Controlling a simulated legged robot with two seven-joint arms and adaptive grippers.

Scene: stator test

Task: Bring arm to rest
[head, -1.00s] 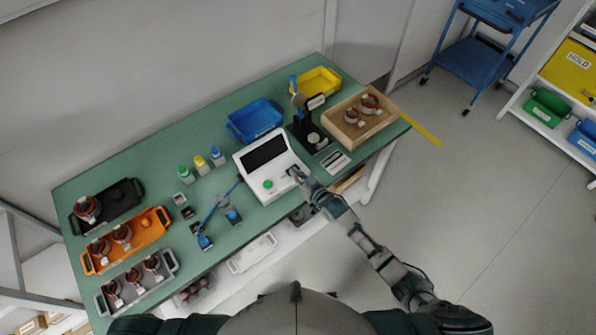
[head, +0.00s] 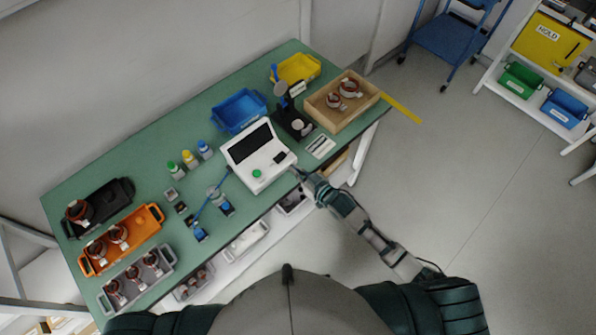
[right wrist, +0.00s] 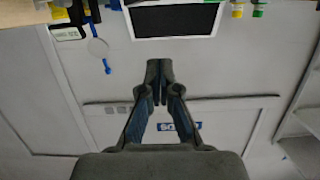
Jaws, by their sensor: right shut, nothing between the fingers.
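My right gripper (head: 301,175) is at the front right corner of the white tester (head: 262,172) on the green bench, just off its edge; whether it touches cannot be told. In the right wrist view the gripper (right wrist: 155,85) has its fingers together with nothing between them. The tester's dark screen (right wrist: 175,21) shows at the top of that view. My right arm (head: 365,230) reaches up from the lower right. My left gripper is out of view.
The green bench (head: 165,160) holds a blue bin (head: 238,110), a yellow bin (head: 298,69), a wooden tray (head: 325,117) with wound stators, a black stand (head: 291,118), and black, orange (head: 150,218) and grey trays at left. Open floor (head: 450,190) lies right of the bench.

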